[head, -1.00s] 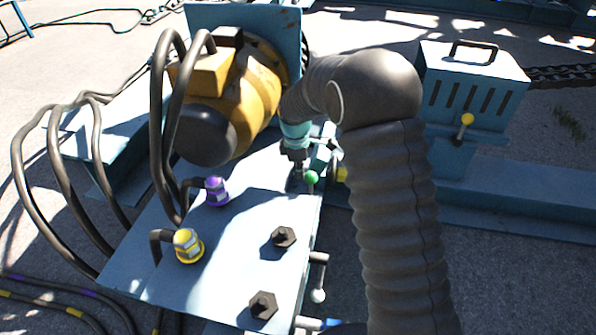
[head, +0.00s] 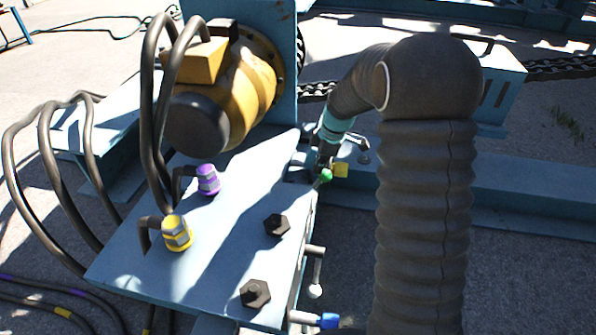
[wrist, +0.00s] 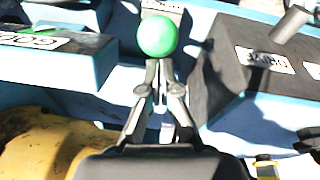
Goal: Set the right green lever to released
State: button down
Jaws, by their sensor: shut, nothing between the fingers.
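The green lever's round knob (head: 326,175) shows just past the right edge of the blue plate in the head view. In the wrist view the green knob (wrist: 157,36) sits straight ahead of my gripper (wrist: 160,88). My gripper's fingers are shut with nothing between them, and their tips are just below the knob in the picture. I cannot tell whether they touch it. In the head view my gripper (head: 322,166) is small and partly dark beside the knob. The lever's shaft is mostly hidden by the fingers.
The blue plate (head: 215,265) carries a purple fitting (head: 208,180), a yellow fitting (head: 177,233) and two dark bolts. A yellow motor (head: 235,95) with black hoses stands behind.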

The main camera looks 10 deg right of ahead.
jog(key=s+d+f+b, duration=0.2)
jog(key=d+f+b, duration=0.2)
jog(key=d+b, duration=0.1)
jog(key=shift+s+d+f, duration=0.2)
jog(key=shift+d+f, duration=0.1)
jog(key=shift+d, duration=0.5)
jog(key=shift+s+d+f, duration=0.1)
jog(key=shift+f, duration=0.05)
notch_tip(320, 180, up, 5)
jog(key=a+p, duration=0.2)
jog(key=s+d+r, duration=0.3)
jog(key=d+r, duration=0.2)
jog(key=d, duration=0.3)
jog(key=shift+d, duration=0.2)
